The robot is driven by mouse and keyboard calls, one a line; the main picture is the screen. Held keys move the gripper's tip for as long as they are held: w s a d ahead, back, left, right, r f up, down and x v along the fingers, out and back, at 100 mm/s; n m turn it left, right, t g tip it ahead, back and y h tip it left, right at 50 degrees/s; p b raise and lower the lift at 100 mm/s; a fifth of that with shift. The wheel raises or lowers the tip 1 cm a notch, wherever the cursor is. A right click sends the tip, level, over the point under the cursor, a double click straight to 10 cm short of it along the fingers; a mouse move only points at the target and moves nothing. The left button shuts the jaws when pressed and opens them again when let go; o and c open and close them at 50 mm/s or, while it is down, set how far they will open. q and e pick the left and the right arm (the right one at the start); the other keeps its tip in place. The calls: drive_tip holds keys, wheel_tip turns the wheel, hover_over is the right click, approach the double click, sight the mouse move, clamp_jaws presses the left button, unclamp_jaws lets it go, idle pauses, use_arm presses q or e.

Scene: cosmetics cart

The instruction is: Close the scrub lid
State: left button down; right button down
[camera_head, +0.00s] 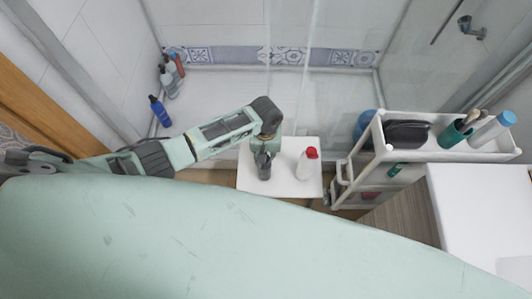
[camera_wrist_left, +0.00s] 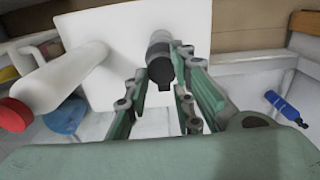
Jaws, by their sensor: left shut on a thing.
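A small dark grey container (camera_head: 264,171) stands on a white table (camera_head: 290,184). It also shows in the left wrist view (camera_wrist_left: 159,66), between the fingers of my left gripper (camera_wrist_left: 164,78). In the head view my left gripper (camera_head: 265,151) comes down from above onto the container and is shut on it. The fingers hide part of its sides and top, so I cannot tell its lid's state. A white bottle (camera_head: 305,168) with a red cap stands to the right, apart from the gripper. My right gripper is not in view.
A white cart (camera_head: 437,157) with a black pouch (camera_head: 406,134), a green cup (camera_head: 455,134) and a blue-capped bottle stands at the right. A blue bottle (camera_head: 159,111) stands at the left by the shower tray. The table is bare around the two items.

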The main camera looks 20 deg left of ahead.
use_arm(q)
drive_tip(key=shift+w+f+g, duration=0.1)
drive_tip(key=shift+w+g, duration=0.05)
drive_tip(key=shift+g, duration=0.45)
drive_tip(key=c, duration=1.6)
unclamp_jaws()
drive_tip(key=shift+o, duration=0.2)
wheel_tip(320, 180, up, 12)
drive_tip(key=w, duration=0.1)
drive_tip(key=shift+a, duration=0.15)
